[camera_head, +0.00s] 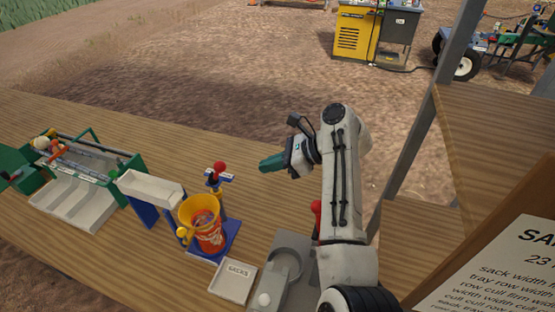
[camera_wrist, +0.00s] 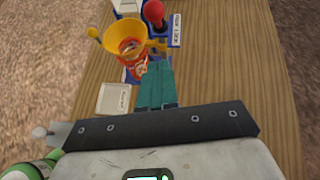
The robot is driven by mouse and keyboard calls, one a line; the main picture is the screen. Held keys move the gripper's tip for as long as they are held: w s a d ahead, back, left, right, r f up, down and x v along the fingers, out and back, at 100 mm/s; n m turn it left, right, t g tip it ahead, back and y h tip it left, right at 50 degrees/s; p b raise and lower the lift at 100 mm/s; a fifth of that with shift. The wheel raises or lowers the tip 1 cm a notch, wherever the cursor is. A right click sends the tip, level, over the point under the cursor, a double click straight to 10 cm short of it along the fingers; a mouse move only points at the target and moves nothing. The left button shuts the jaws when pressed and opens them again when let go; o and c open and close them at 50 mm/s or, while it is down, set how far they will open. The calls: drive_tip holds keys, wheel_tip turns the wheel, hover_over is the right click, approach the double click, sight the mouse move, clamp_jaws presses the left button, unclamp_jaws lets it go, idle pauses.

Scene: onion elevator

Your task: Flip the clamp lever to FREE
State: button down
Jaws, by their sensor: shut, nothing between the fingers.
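The clamp lever with a red knob (camera_head: 219,168) stands on the blue stand behind the yellow funnel (camera_head: 186,212). In the wrist view the red knob (camera_wrist: 153,12) is at the top, beside a small white label (camera_wrist: 176,30) too small to read surely. Which way the lever is set cannot be told. My gripper (camera_head: 264,165) is in the air to the right of the lever, apart from it. Its teal fingers show closed together in the wrist view (camera_wrist: 156,87), empty, and their tips are below the knob in the picture.
A red patterned sack (camera_head: 210,238) hangs under the funnel. A SACKS tray (camera_head: 236,282) and a grey machine (camera_head: 291,266) are in front. A white chute (camera_head: 150,188) and a green-framed sorter (camera_head: 85,195) stand left. The table behind the lever is bare.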

sight(217, 173)
drive_tip(key=w+a+f+b, duration=0.1)
drive_tip(key=a+b, duration=0.1)
drive_tip(key=a, duration=0.6)
drive_tip(key=shift+w+f, duration=0.15)
drive_tip(key=shift+f, duration=0.2)
